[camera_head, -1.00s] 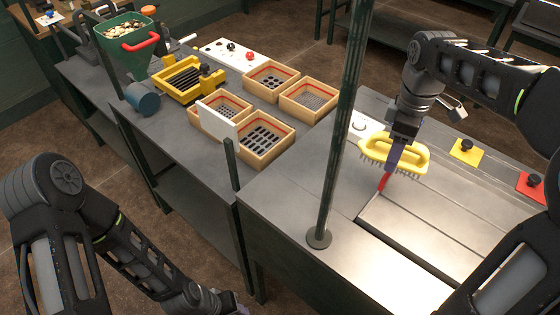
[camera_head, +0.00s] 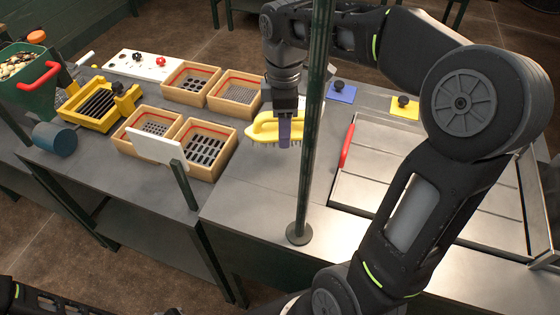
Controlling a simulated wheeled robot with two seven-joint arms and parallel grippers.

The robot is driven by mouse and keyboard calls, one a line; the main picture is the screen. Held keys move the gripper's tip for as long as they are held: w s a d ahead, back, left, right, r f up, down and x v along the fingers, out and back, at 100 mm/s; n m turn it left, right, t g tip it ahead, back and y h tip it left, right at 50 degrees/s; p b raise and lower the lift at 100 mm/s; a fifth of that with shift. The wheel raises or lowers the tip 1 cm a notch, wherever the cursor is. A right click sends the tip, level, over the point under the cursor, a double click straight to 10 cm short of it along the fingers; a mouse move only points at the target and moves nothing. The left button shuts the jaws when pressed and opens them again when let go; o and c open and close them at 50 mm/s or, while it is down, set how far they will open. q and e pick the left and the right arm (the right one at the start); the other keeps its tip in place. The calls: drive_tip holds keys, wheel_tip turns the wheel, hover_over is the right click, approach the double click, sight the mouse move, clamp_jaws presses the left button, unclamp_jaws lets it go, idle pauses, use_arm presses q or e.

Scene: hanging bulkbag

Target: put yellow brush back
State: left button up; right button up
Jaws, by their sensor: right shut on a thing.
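The yellow brush (camera_head: 264,127) has a yellow handle and dark bristles pointing down. My right gripper (camera_head: 285,132) is shut on it and holds it over the grey table, just left of the upright post. Part of the brush's right side is hidden by the gripper and the post. Whether the bristles touch the table I cannot tell. My left gripper is not in view; only part of my left arm shows at the bottom left corner.
A dark green post (camera_head: 309,130) stands close to the brush. Wooden sieve boxes (camera_head: 207,148) stand to the left. A framed metal panel with a red handle (camera_head: 347,146) lies to the right. Blue (camera_head: 341,92) and yellow (camera_head: 404,107) knobbed plates lie behind.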

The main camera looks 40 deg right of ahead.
wheel_tip(320, 180, down, 6)
drive_tip(key=shift+r, duration=0.15)
drive_tip(key=shift+f+p, duration=0.35)
drive_tip(key=shift+f, duration=1.55)
drive_tip(key=o, duration=1.4)
drive_tip(key=shift+f, duration=0.1)
drive_tip(key=shift+o, duration=0.2)
wheel_tip(320, 180, up, 12)
drive_tip(key=shift+s+r, duration=0.1)
drive_tip(key=shift+r, duration=0.05)
